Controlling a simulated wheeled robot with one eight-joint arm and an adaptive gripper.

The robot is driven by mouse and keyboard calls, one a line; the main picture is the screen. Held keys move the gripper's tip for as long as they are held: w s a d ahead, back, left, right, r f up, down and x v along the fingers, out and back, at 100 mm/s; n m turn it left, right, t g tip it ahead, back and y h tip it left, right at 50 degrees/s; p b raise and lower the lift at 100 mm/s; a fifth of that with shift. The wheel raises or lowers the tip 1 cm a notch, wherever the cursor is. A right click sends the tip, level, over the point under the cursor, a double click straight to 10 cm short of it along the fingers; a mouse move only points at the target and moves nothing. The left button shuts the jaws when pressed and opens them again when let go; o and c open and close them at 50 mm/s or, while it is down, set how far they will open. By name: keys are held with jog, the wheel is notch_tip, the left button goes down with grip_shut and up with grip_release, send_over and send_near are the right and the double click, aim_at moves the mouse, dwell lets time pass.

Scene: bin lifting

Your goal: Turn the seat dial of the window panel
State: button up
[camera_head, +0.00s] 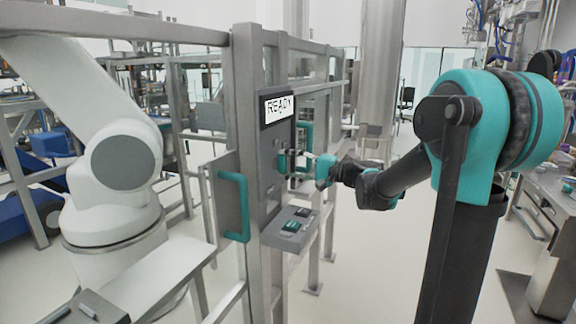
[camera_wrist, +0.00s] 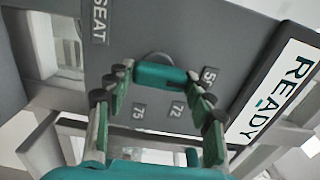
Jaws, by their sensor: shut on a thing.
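The window panel (camera_head: 268,178) is a grey upright panel on a metal frame, left of my gripper in the head view. Its seat dial (camera_wrist: 160,74) is a teal bar-shaped knob, close up in the wrist view. A SEAT label (camera_wrist: 100,20) and number plates 75 (camera_wrist: 138,111) and 72 (camera_wrist: 177,111) are around it; another number is partly hidden by a finger. My gripper (camera_head: 303,164) reaches the panel from the right. Its fingers (camera_wrist: 160,84) are shut on the dial, one at each end of the bar.
A READY display (camera_head: 279,106) sits atop the panel; it also shows in the wrist view (camera_wrist: 277,90). A sloped ledge with buttons (camera_head: 291,227) juts out below. A teal handle (camera_head: 235,207) is at left. A white robot arm (camera_head: 120,165) stands behind the frame.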

jog(key=o, duration=1.2)
jog(key=shift+c, duration=0.2)
jog(key=shift+d, duration=0.1)
jog(key=v, duration=1.1)
jog(key=shift+s+d, duration=0.15)
jog(key=shift+d, duration=0.25)
